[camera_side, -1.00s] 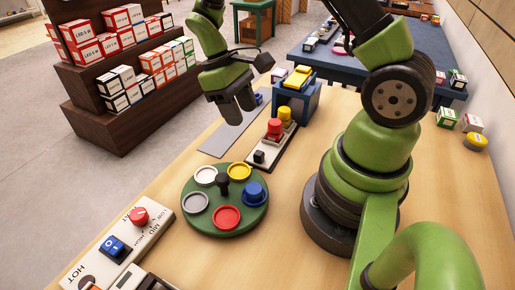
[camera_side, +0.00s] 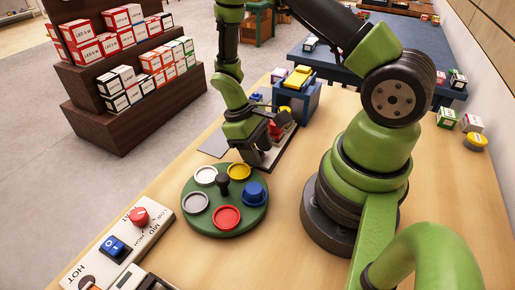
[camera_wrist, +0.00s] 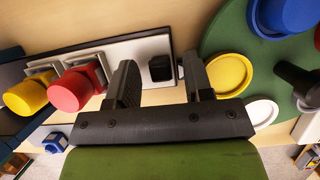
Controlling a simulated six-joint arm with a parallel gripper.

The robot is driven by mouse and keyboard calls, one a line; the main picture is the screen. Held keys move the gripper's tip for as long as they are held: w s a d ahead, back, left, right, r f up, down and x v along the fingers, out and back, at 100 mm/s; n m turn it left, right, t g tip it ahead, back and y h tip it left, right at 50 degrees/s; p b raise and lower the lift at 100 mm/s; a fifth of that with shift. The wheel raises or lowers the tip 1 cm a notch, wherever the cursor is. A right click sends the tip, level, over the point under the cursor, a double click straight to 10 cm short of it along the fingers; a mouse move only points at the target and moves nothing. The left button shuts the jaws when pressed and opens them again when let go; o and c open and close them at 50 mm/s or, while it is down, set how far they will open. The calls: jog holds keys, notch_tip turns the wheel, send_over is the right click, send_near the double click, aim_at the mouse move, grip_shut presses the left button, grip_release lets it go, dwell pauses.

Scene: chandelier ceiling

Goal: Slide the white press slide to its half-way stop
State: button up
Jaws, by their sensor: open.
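A long dark-edged panel with a pale face (camera_wrist: 120,52) lies on the table, also visible in the side view (camera_side: 285,143). It carries a small black block (camera_wrist: 162,68), a red knob (camera_wrist: 72,90) and a yellow knob (camera_wrist: 26,95). I cannot tell for sure which part is the white press slide; the pale-faced track with the black block fits best. My gripper (camera_wrist: 160,76) is open, with one finger on each side of the black block, apart from it as far as the picture shows. In the side view my gripper (camera_side: 257,155) hides the block and much of the panel.
A green round tray (camera_side: 225,225) with colored discs and a black knob stands close beside the panel. A blue box (camera_side: 297,103) with a yellow top is behind it. A control panel with a red knob (camera_side: 138,216) is at the front left. A grey mat (camera_side: 212,146) lies left.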

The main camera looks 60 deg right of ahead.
aim_at(270, 129)
grip_shut()
jog(key=d, duration=0.7)
grip_release()
jog(key=v, duration=1)
